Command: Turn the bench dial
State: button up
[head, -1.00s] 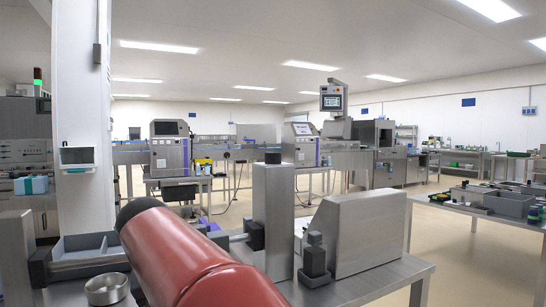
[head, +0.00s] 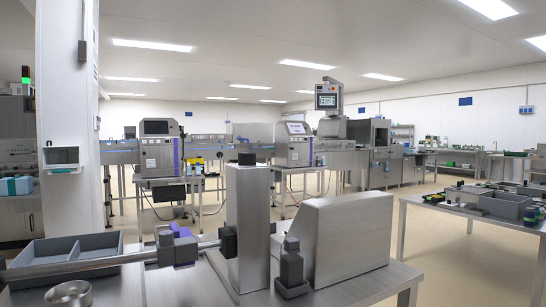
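The steel bench (head: 372,283) fills the front of the head view. A tall square steel post (head: 249,225) with a black cap stands on it, beside a steel housing (head: 350,240) with a sloping left edge. A dark grey block with a knob-like top (head: 291,263) sits at the housing's near left corner. I cannot tell which part is the dial. My gripper is not in view.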

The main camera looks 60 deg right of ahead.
aim_at(244, 159)
jog(key=k+l+z, duration=0.2)
jog(key=l, duration=0.55)
jog(key=l+z, duration=0.2)
jog(key=l, duration=0.55)
